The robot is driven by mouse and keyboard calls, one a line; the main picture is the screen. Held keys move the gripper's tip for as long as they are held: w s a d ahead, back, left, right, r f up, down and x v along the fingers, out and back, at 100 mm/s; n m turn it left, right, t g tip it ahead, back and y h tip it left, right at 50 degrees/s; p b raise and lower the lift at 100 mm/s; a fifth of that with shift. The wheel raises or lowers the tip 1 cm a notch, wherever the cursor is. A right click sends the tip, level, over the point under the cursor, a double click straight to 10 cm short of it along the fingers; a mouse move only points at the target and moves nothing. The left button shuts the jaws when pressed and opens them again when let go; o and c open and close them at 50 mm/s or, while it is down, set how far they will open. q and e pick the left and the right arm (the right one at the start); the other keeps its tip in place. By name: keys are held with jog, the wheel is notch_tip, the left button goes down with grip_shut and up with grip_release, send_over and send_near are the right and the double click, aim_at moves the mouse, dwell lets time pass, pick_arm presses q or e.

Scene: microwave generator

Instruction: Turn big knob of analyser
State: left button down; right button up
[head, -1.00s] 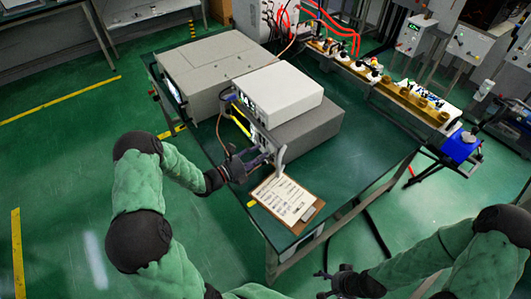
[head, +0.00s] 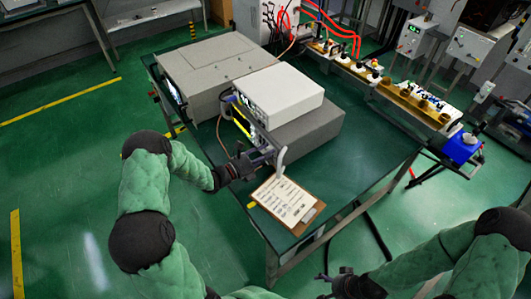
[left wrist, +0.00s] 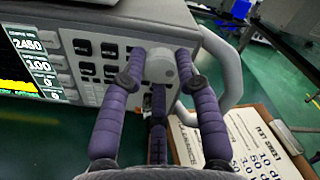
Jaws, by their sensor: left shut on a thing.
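The analyser (head: 300,138) is the grey box on the green table, under a white box; its front faces my left arm. In the left wrist view its front panel (left wrist: 112,42) shows a lit screen (left wrist: 25,55), rows of dark buttons and the big pale round knob (left wrist: 160,66). My left gripper (left wrist: 161,62) is shut on the big knob, with purple fingers on both sides of it. It also shows in the head view (head: 262,158) at the analyser's front. My right gripper (head: 335,278) is low at the bottom, away from the table; its fingers are small and unclear.
A clipboard with paper (head: 285,200) lies just right of the left gripper. A pale handle (left wrist: 228,75) curves out beside the knob. A large grey box (head: 205,72) stands at the back left. The table's right part (head: 375,145) is clear.

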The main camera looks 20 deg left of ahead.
pick_arm(q)
jog(key=shift+m, duration=0.3)
jog(key=m, duration=0.2)
jog(key=shift+m, duration=0.4)
jog(key=m, duration=0.2)
jog(key=shift+m+b, duration=0.4)
jog(key=m+b, duration=0.1)
jog(key=m, duration=0.4)
jog(key=shift+b, duration=0.35)
jog(key=shift+m, duration=0.4)
jog(key=c, duration=1.2)
grip_release()
jog(key=shift+s, duration=0.1)
